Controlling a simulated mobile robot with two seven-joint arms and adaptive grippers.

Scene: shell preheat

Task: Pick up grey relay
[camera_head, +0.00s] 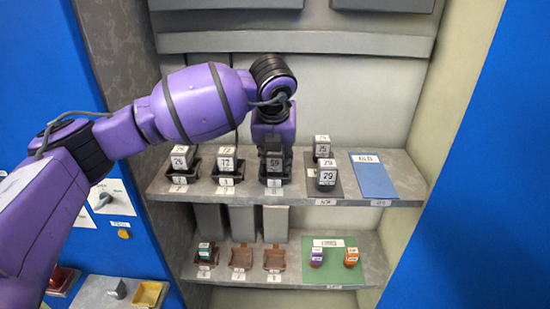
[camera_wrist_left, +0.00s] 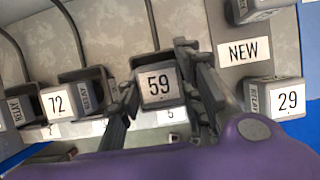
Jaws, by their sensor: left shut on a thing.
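A grey relay (camera_head: 274,162) marked 59 is on the middle shelf, at the right-most of three black sockets. It also shows in the wrist view (camera_wrist_left: 159,84). Other grey relays stand nearby: one marked 72 (camera_wrist_left: 58,102) to the left and one marked 29 (camera_wrist_left: 289,99) to the right.
Relays stand close on both sides of my left gripper. A blue mat (camera_head: 374,181) lies bare at the shelf's right end. The lower shelf has brown sockets (camera_head: 274,259) and a green mat (camera_head: 335,271) with small coloured parts. A side wall (camera_head: 438,100) bounds the right.

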